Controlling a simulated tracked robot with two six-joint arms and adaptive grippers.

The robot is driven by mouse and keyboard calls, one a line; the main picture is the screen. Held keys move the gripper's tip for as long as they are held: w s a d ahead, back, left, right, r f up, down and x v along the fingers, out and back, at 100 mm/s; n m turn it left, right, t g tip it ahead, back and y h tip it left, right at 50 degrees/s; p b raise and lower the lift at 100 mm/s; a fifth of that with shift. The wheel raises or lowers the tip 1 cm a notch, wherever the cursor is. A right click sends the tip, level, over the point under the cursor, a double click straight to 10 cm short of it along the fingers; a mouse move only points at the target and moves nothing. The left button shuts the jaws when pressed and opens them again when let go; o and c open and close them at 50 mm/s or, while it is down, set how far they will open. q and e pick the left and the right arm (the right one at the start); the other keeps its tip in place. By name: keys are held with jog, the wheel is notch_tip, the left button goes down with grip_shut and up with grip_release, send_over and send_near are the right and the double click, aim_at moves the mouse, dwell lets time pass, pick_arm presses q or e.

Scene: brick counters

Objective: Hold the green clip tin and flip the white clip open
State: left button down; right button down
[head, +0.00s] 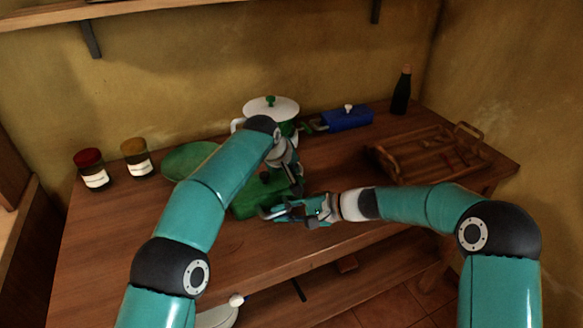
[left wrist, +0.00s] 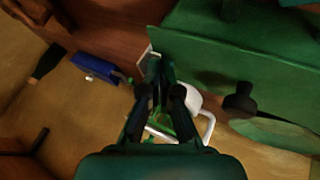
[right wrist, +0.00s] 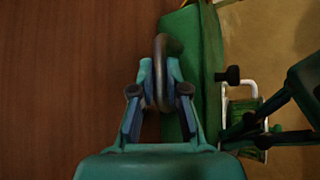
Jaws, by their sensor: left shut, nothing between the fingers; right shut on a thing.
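The green clip tin (head: 245,205) stands near the table's front edge, with a dark knob (left wrist: 240,100) beside it. My right gripper (right wrist: 162,82) is shut on a dark ring-shaped handle (right wrist: 161,44) at the tin's near side. My left gripper (head: 297,184) is shut and empty at the tin's right end. In the left wrist view, its fingertips (left wrist: 155,62) are close to a thin white edge, apparently the white clip (left wrist: 147,49). I cannot tell whether they touch it. The clip is hidden behind my left gripper in the head view.
A green pot with a white lid (head: 272,106) stands close behind the tin. A green plate (head: 185,160) lies to the left, near two jars (head: 92,170). A blue box (head: 348,119), a dark bottle (head: 402,92) and a wooden tray (head: 425,157) are to the right.

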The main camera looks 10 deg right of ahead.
pick_arm(q)
jog(key=shift+w+d+r, duration=0.1)
jog(key=shift+w+d, duration=0.1)
jog(key=shift+d, duration=0.35)
jog(key=shift+w+d+r, duration=0.1)
jog(key=shift+w+d, duration=0.05)
jog(key=shift+d, duration=0.35)
jog(key=shift+a, duration=0.1)
jog(key=shift+a+f, duration=0.1)
jog(key=shift+a, duration=0.25)
jog(key=shift+s+a+f, duration=0.15)
jog(key=shift+s+a, duration=0.1)
jog(key=shift+a, duration=0.05)
jog(key=shift+a, duration=0.1)
